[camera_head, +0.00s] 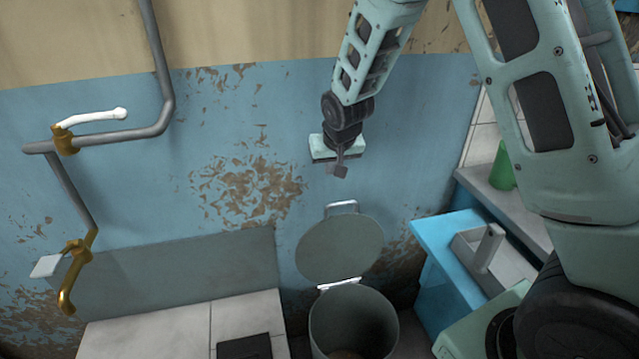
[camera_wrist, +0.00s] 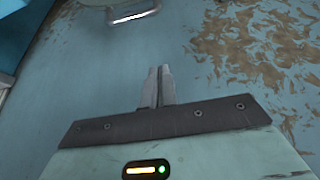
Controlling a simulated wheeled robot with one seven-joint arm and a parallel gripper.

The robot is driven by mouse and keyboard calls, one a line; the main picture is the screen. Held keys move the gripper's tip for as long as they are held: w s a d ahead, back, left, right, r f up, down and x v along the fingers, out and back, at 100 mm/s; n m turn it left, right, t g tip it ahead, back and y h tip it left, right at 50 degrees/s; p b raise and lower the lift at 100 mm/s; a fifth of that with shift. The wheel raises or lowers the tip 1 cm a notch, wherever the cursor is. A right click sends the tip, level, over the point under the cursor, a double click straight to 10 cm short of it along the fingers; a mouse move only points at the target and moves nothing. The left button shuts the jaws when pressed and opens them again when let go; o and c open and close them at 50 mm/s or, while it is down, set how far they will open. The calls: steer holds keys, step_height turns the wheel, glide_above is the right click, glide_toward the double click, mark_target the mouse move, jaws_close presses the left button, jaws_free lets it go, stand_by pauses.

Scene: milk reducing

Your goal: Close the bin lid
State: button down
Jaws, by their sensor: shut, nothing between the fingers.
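The bin (camera_head: 352,322) is a round grey-green bucket on the floor against the blue wall. Its round lid (camera_head: 340,249) stands open, hinged up at the back and leaning toward the wall. A metal handle (camera_head: 341,208) sticks up from the lid's top edge. My gripper (camera_head: 337,171) is above the lid, apart from it, in front of the wall. It is shut and empty. In the wrist view the shut fingertips (camera_wrist: 159,72) show against the wall, and a metal handle (camera_wrist: 131,15) shows at the top edge. The bin body is not in the wrist view.
A blue cabinet (camera_head: 438,247) with a grey sink-like basin and a counter with a green cup (camera_head: 502,168) stand to the right. A white tiled top (camera_head: 150,325) lies to the left, below pipes and a brass tap (camera_head: 70,290). The space above the bin is clear.

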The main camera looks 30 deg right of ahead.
mark_target(326, 186)
steer(key=x, duration=0.9)
steer(key=shift+f+p, duration=0.2)
steer(key=shift+p, duration=0.1)
steer(key=s, duration=0.4)
steer(key=shift+a+f+p, duration=0.15)
steer(key=shift+a+p, duration=0.25)
